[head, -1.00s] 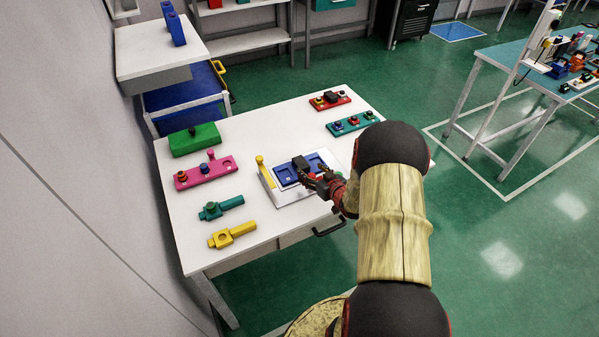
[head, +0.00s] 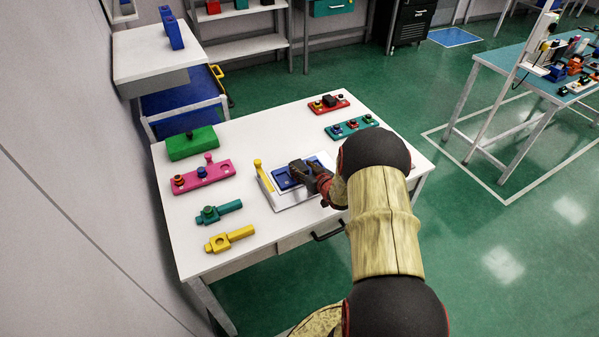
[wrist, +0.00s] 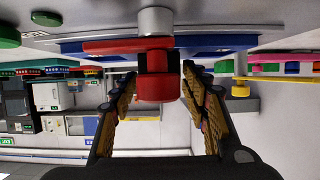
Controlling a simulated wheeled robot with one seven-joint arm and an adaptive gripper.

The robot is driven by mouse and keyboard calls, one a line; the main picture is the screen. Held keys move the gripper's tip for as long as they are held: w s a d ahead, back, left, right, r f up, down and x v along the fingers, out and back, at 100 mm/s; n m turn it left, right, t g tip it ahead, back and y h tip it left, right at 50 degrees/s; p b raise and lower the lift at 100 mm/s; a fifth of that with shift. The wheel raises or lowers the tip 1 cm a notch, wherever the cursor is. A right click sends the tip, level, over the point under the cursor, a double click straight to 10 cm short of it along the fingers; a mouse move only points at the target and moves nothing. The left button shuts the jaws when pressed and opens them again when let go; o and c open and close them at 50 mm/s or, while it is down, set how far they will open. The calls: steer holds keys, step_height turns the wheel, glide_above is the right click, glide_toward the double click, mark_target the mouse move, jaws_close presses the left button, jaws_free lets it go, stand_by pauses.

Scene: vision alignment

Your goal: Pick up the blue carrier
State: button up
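The blue carrier (head: 282,179) lies in a white fixture (head: 292,205) with a yellow post, near the middle of the white table. A dark block shows on it in the head view. My gripper (head: 314,176) is at the carrier's right side, and its fingertips are partly hidden there. In the wrist view, the blue carrier (wrist: 215,42) shows as a blue strip behind a red part (wrist: 156,82) with a grey round piece above it. My gripper's fingers (wrist: 159,78) stand apart on both sides of the red part. Contact is not clear.
On the table's left are a green block (head: 192,142), a pink holder (head: 203,176), a teal piece (head: 218,211) and a yellow piece (head: 229,239). At the back right are a red holder (head: 328,104) and a teal holder (head: 351,127).

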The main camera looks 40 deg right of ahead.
jaws_close()
stand_by(0.5)
steer(key=shift+r, duration=0.1)
